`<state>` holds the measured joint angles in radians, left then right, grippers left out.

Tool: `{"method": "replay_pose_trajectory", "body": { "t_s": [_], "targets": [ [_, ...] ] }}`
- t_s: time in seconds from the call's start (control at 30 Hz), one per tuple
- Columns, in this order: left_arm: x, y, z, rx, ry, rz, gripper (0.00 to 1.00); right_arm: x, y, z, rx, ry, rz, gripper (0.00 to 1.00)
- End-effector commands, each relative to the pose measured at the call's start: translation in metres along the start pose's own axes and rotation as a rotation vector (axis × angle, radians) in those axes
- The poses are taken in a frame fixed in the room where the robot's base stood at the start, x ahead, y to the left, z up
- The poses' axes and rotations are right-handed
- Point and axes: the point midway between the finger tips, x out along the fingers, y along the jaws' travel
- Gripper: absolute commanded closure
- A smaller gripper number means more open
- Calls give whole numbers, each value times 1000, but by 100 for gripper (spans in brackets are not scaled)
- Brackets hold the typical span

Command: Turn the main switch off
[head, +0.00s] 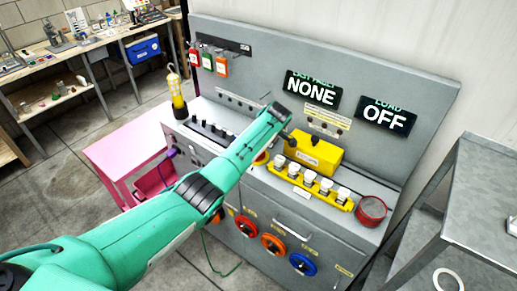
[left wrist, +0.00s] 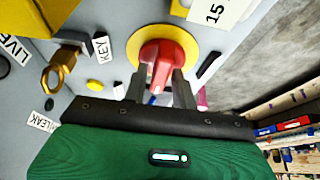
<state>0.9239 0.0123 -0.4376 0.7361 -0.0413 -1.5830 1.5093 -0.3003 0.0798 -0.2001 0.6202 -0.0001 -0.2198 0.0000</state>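The main switch (left wrist: 160,57) is a red rotary knob on a round yellow plate, at the top middle of the left wrist view. My left gripper (left wrist: 159,84) has one finger on each side of the knob's red handle. The fingers look closed against it. In the head view only a red and yellow edge of the switch (head: 261,158) shows beside my green left arm, which hides the rest and my left gripper. A black display reads LOAD OFF (head: 385,117); another reads NONE (head: 311,91). My right gripper is not in view.
A brass key (left wrist: 62,68) sticks out left of the switch beside a KEY label. A grey shelf (head: 470,205) stands at right, a pink table (head: 125,150) at left.

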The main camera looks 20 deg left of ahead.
Motion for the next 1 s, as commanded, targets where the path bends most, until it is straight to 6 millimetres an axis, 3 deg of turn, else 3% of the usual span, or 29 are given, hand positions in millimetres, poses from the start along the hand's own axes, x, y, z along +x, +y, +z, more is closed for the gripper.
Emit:
{"method": "replay_pose_trajectory", "body": {
  "t_s": [0.47,1.0],
  "targets": [
    [-8,0,2,3,-1,1,62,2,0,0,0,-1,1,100],
    [-116,1,2,1,-2,3,62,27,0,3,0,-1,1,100]
  ]
}}
